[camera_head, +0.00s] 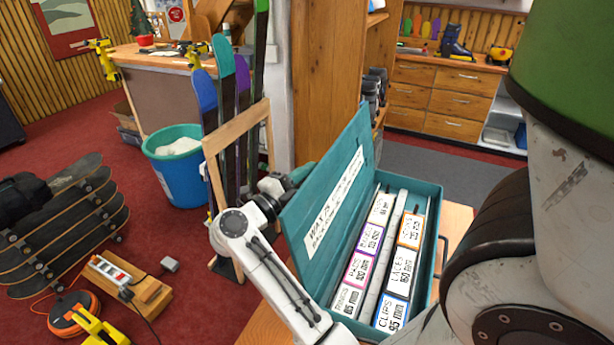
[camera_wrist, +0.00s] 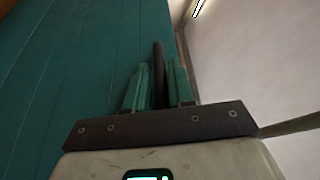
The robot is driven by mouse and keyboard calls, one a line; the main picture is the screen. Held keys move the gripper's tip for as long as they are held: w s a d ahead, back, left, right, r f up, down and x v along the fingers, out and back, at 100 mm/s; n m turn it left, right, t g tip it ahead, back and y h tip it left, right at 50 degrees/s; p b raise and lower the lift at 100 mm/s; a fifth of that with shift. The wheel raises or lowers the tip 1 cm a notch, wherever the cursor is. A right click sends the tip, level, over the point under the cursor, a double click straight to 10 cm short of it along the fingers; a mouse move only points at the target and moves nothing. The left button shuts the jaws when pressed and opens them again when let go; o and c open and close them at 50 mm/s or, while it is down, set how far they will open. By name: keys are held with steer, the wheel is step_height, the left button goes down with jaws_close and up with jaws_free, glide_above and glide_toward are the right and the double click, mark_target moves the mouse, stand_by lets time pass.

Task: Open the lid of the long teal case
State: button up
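The long teal case (camera_head: 433,225) stands on a wooden bench, open. Its lid (camera_head: 330,195) stands raised on the left side, with a white label on its inner face. Inside are several white labelled boxes in two rows, with a light divider between them. My gripper (camera_head: 302,178) is behind the lid's outer face, its fingertips largely hidden by the lid. In the wrist view the two teal fingers (camera_wrist: 159,88) stand close on either side of a dark bar (camera_wrist: 158,62), which looks like a handle. A teal panel (camera_wrist: 55,75), apparently the lid, fills the left.
A wooden frame (camera_head: 209,150) and several skis (camera_head: 243,80) stand behind my gripper. A wooden cabinet (camera_head: 325,80) stands behind the case.

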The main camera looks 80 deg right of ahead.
steer(key=b+v, duration=0.2)
steer(key=v, duration=0.8)
steer(key=shift+w+a+b, duration=0.2)
steer(key=shift+a+b, duration=0.15)
steer(key=shift+a, duration=0.1)
steer(key=f+b+v, duration=0.1)
steer(key=b+v, duration=0.4)
steer(key=v, duration=0.7)
steer(key=shift+s+a, duration=0.15)
steer(key=shift+a, duration=0.05)
stand_by(0.6)
stand_by(0.8)
